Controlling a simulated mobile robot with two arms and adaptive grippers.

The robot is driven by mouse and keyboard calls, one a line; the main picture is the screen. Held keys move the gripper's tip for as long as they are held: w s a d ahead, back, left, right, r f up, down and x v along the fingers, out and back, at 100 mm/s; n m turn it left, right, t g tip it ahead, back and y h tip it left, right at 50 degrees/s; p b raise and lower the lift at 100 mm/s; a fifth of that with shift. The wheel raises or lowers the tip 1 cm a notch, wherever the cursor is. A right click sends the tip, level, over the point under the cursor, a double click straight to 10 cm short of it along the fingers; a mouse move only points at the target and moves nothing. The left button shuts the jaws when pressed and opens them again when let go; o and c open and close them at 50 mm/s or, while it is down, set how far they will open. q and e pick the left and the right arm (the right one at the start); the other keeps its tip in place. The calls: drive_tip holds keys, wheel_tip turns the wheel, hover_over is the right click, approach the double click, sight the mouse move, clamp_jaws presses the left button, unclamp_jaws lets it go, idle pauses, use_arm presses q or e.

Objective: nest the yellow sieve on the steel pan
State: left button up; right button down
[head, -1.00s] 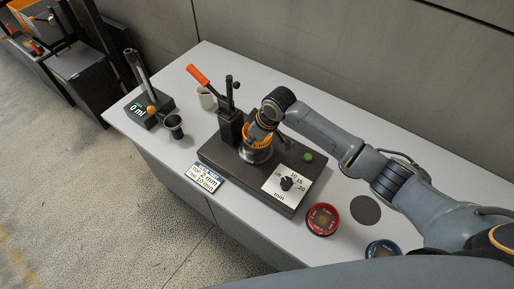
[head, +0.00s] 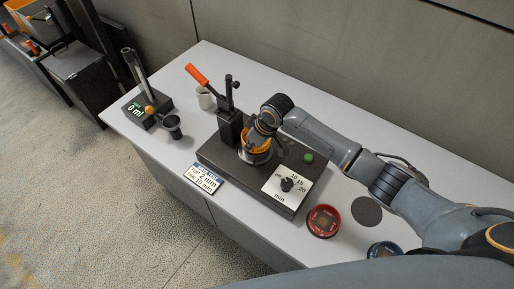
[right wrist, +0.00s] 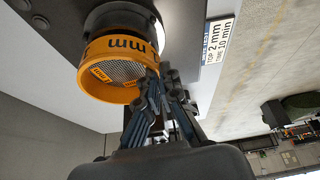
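The yellow sieve (head: 256,148) is at the steel pan (head: 254,159) on the dark shaker base, right beside the post with the orange lever. In the right wrist view the yellow sieve (right wrist: 108,68) shows its mesh and printed wall, with the rim of the pan (right wrist: 122,14) close behind it. I cannot tell whether it is fully seated. My right gripper (right wrist: 152,100) is shut on the sieve's wall at one side; in the head view the gripper (head: 262,136) is partly hidden by its own wrist. My left gripper is not in view.
The base (head: 230,168) has a dial (head: 287,185) and green button (head: 308,158). A red sieve (head: 323,220), a blue sieve (head: 384,249) and a dark disc (head: 366,210) lie right. A sign (head: 205,178), white cup (head: 206,98) and dispenser (head: 148,110) stand left.

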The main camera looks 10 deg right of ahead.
drive_tip(key=shift+f, duration=0.5)
drive_tip(key=shift+f, duration=0.2)
drive_tip(key=c, duration=1.1)
unclamp_jaws()
drive_tip(key=v, duration=1.2)
drive_tip(key=shift+f, duration=0.15)
